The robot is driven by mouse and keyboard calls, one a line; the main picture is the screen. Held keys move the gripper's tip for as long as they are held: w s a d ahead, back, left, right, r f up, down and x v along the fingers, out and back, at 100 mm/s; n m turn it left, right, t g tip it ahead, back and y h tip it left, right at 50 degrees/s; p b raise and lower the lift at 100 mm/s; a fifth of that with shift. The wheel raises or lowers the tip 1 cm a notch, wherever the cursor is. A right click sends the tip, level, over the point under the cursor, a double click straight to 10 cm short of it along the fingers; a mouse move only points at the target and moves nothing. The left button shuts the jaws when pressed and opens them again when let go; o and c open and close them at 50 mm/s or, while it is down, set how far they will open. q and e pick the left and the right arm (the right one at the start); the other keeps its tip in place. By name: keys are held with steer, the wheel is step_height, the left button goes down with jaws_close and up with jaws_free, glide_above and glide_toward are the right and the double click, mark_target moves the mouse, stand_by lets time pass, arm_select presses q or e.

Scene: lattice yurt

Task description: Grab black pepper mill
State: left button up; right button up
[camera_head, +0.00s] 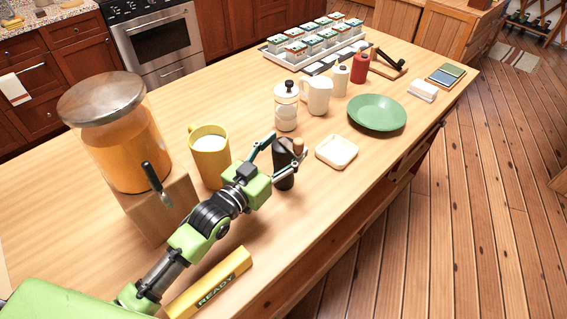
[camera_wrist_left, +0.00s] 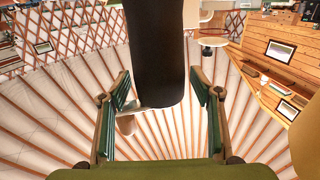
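The black pepper mill (camera_head: 283,158) stands upright on the wooden table, with a wooden knob near its top. My left gripper (camera_head: 284,160) is at the mill, with one finger on either side of it. In the left wrist view the mill's dark body (camera_wrist_left: 158,50) fills the middle between the two green-padded fingers of the left gripper (camera_wrist_left: 159,78). The fingers are spread, and a narrow gap shows on each side of the mill. Part of the mill is hidden behind a finger in the head view. My right gripper is not in view.
A yellow mug (camera_head: 210,160) and a juice dispenser (camera_head: 125,140) stand to the left. A small white dish (camera_head: 337,152) lies close on the right, with a green plate (camera_head: 377,113) beyond. A yellow "READY" block (camera_head: 212,286) lies in front.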

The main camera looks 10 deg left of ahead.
arm_select(q)
jaws_close()
steer(key=shift+r, duration=0.15)
